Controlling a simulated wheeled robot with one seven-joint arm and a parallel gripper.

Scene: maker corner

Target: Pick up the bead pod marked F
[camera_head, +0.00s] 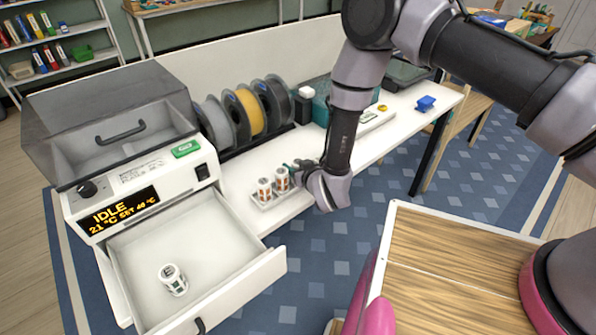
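Two white bead pods with orange labels, a left one (265,190) and a right one (282,179), stand upright side by side on a small white tray (262,205) on the bench. A third white pod (173,280) with dark and green marks stands in the open drawer of the dryer. The letters on the pods are too small to read, so I cannot tell which is F. My gripper (298,168) is low over the bench, just right of the right orange pod, its dark fingers pointing left. Whether they touch the pod or are open is unclear.
The dryer (140,180) stands left, its drawer (235,285) pulled out; its display reads IDLE, 21 °C, SET 46 °C. Filament spools (248,110) stand behind the tray. A blue object (426,103) lies on the bench's right end. A wooden-topped surface (450,255) is at front right.

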